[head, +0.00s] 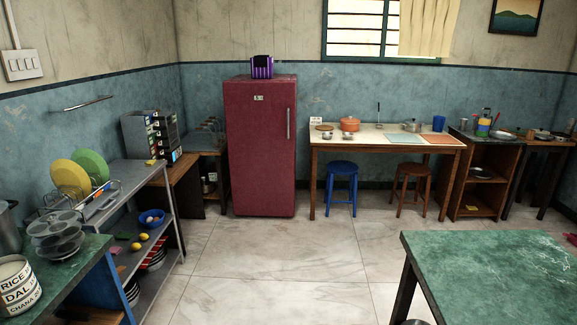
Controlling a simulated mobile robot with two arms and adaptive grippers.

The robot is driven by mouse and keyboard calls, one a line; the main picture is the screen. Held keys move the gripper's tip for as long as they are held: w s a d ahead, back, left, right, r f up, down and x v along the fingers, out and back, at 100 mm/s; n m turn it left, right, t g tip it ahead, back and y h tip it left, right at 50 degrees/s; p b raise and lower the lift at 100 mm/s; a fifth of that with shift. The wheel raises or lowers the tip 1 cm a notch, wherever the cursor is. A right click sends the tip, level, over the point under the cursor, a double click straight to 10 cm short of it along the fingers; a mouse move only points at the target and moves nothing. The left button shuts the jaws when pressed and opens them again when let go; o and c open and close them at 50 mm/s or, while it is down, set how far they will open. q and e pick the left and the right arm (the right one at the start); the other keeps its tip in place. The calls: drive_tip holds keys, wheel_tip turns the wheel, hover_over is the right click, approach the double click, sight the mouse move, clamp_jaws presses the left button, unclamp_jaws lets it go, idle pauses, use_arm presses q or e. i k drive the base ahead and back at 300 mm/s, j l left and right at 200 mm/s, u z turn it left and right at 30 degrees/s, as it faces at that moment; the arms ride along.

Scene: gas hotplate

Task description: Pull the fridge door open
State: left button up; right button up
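The fridge (258,150) is a tall dark red box against the back wall, left of centre in the head view. Its door looks shut. A thin upright metal handle (288,123) runs along the right side of the door's upper half. The fridge stands across the room, with open floor in front of it. Neither of my grippers shows in the head view.
A purple striped object (262,67) stands on the fridge. Right of it is a long table (388,139) with a blue stool (341,185) and a brown stool (411,186). A green table (490,275) fills the right foreground; shelves line the left. The middle floor (280,265) is clear.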

sight(260, 117)
drive_tip(key=i+j+u, duration=0.1)
drive_tip(key=i+u, duration=0.35)
drive_tip(key=i, duration=3.35)
